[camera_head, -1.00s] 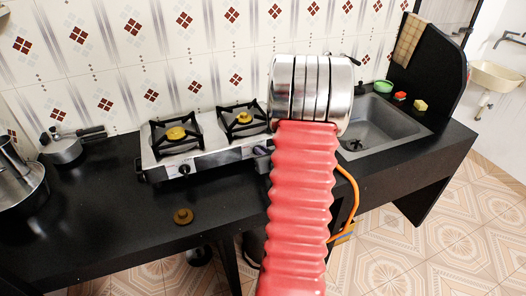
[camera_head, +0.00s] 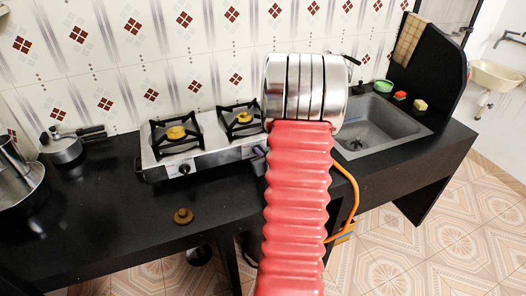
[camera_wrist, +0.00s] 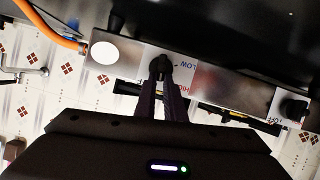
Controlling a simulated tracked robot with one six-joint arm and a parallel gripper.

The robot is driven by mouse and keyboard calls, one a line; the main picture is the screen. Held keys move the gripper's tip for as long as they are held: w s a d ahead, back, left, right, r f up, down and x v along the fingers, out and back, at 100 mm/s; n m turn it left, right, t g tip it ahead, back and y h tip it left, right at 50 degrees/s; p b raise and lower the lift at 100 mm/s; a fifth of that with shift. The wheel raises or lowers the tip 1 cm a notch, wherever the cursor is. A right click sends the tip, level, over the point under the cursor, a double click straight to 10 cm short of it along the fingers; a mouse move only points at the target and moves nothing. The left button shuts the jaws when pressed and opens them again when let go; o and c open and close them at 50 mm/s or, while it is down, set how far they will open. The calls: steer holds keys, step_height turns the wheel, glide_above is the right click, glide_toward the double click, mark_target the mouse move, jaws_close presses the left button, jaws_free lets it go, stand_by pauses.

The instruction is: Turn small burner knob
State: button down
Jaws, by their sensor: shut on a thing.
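The steel two-burner stove (camera_head: 213,138) stands on the black counter. My gripper (camera_wrist: 164,84) is shut on the dark knob (camera_wrist: 160,65) in the wrist view, beside "LOW" and "HIGH" marks on the panel. The fingers hide part of this knob, so its turn angle is unclear. In the head view, the gripper (camera_head: 259,157) is at the stove's right front, mostly hidden by my arm. The other knob (camera_head: 184,169) is free at the left front; it also shows at the right of the wrist view (camera_wrist: 293,108).
A pot (camera_head: 62,149) and another steel vessel (camera_head: 22,188) stand at the left. A brown round item (camera_head: 183,216) lies near the counter's front edge. The sink (camera_head: 382,125) is at the right. An orange hose (camera_head: 350,200) hangs beside my arm. The left front counter is mostly clear.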

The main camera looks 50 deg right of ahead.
steer(key=n, duration=0.1)
steer(key=n+h, duration=0.1)
steer(key=a+n+h, duration=0.1)
steer(key=shift+w+f+g, duration=0.25)
steer(key=shift+f+g, duration=0.05)
steer(key=shift+g, duration=0.1)
steer(key=shift+w+a+f+n+h, duration=0.15)
steer(key=shift+a+f+n+h, duration=0.1)
steer(key=shift+n+h, duration=0.6)
steer(key=shift+w+a+f+n+h, duration=0.2)
steer(key=shift+n+h, duration=0.25)
steer(key=shift+n, duration=0.8)
steer(key=shift+s, duration=0.1)
steer(key=c, duration=1.8)
jaws_free()
steer(key=shift+c, duration=0.2)
